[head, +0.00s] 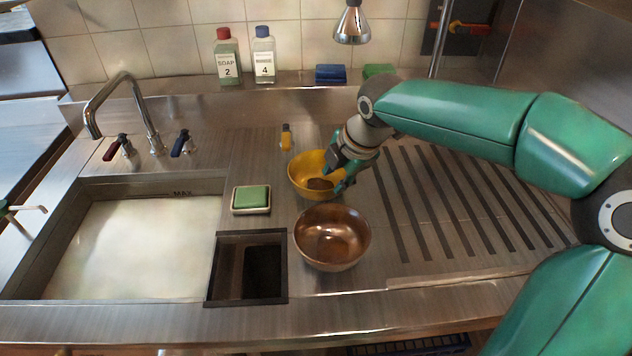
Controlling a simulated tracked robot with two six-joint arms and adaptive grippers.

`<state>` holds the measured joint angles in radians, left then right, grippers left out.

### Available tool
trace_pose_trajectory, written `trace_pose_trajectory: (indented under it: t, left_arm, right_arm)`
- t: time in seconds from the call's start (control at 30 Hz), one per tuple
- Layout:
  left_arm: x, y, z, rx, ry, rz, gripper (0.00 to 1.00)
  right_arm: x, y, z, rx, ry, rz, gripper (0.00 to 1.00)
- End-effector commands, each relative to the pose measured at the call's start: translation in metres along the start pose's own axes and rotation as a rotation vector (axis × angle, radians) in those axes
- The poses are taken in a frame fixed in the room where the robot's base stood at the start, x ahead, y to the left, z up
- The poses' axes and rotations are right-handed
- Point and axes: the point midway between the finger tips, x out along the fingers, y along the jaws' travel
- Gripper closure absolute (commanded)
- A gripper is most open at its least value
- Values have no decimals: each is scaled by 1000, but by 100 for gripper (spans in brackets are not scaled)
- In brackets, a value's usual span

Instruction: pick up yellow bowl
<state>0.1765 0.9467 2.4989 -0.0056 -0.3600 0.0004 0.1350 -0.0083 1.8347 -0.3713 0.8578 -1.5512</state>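The yellow bowl (308,168) stands on the steel counter, behind a copper-brown bowl (332,238). My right gripper (338,180) is at the yellow bowl's right side, and its fingers cover part of the right rim. The fingers look parted around that rim, but whether they touch or press on it cannot be told at this size. Something brown shows inside the yellow bowl. My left gripper is not in the picture.
A green sponge in a dish (251,199) lies left of the bowls. A water-filled sink (140,245) and a dark square opening (262,270) are at the left. The ribbed drainboard (455,205) at the right is clear. Bottles (228,58) stand on the back ledge.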

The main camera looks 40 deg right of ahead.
Motion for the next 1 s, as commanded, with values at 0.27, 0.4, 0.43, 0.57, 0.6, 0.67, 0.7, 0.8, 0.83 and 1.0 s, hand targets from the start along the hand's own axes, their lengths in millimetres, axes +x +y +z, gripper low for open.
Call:
trace_pose_trajectory:
  t: [0.27, 0.4, 0.43, 0.57, 0.6, 0.67, 0.7, 0.8, 0.83, 1.0]
  left_arm:
    - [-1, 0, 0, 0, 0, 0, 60]
    - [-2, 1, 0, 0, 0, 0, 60]
    - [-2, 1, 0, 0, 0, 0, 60]
    - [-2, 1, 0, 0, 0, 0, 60]
    - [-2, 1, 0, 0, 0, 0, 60]
    - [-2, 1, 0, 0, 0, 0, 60]
    - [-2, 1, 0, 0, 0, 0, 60]
    - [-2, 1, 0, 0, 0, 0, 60]
    - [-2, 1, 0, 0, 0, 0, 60]
    - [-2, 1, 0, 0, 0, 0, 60]
  right_arm:
    - [20, -4, 2, 2, 0, -3, 66]
    - [40, -7, 4, 2, 0, -4, 66]
    - [45, -7, 4, 2, 0, -4, 66]
    - [56, -6, 4, 3, 0, -1, 66]
    - [58, -6, 4, 3, 0, -1, 66]
    - [58, -6, 4, 2, 0, 0, 66]
    - [58, -6, 4, 2, 0, 0, 66]
    - [58, -6, 4, 2, 0, 0, 66]
    - [58, -6, 4, 2, 0, 0, 70]
    - [58, -6, 4, 3, 0, 0, 98]
